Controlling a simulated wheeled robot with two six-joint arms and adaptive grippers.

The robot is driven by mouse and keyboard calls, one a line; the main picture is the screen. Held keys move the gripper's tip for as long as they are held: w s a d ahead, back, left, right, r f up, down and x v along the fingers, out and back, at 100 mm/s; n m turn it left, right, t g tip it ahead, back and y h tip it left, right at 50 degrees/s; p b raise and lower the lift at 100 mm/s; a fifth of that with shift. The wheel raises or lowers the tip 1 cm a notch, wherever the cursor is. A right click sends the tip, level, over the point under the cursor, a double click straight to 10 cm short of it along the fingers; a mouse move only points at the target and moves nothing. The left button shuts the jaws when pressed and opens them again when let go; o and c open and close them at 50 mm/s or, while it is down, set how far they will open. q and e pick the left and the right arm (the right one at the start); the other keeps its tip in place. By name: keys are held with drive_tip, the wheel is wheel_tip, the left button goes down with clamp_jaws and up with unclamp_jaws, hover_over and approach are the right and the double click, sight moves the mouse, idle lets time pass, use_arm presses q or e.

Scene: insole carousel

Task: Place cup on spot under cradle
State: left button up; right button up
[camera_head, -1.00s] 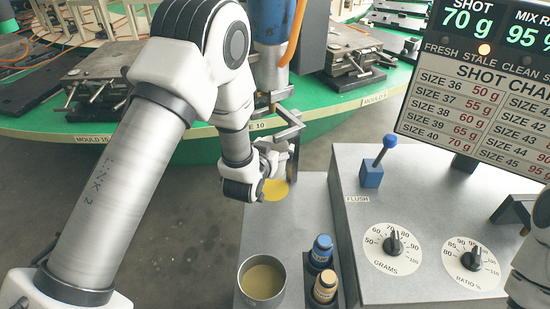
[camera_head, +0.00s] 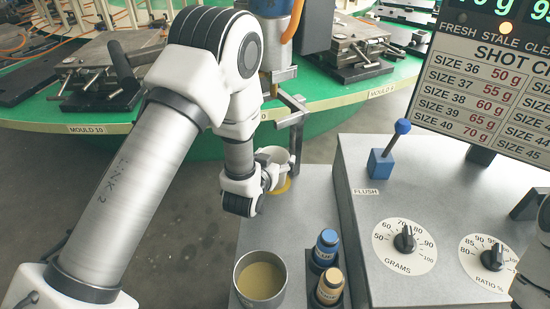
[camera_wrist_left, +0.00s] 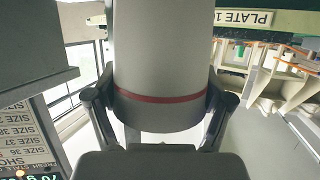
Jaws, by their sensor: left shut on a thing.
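A pale grey cup (camera_head: 281,158) is in my left gripper (camera_head: 268,174), near the far end of the grey bench. In the left wrist view the cup (camera_wrist_left: 160,60) fills the middle, with a dark red band, and the two fingers press its sides. The yellow spot (camera_head: 284,187) shows partly just below the cup; the gripper and cup hide the rest. I cannot tell whether the cup touches it. The grey metal cradle bracket (camera_head: 294,117) stands just above and behind the cup. My right gripper is out of view.
A metal pot (camera_head: 239,282) with tan contents stands at the bench front, beside a blue-capped bottle (camera_head: 327,245) and a tan-capped bottle (camera_head: 330,286). The control console (camera_head: 370,285) with dials and a blue lever (camera_head: 390,150) bounds the right. The green carousel (camera_head: 185,146) curves behind.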

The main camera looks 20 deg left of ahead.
use_arm(q)
drive_tip(key=o, duration=1)
drive_tip(key=shift+w+f, duration=0.15)
drive_tip(key=shift+r+p, duration=0.35)
drive_tip(key=shift+r, duration=0.1)
drive_tip(key=p+v, duration=0.5)
drive_tip(key=v, duration=0.7)
drive_tip(key=shift+d+f, duration=0.1)
drive_tip(key=shift+f, duration=0.05)
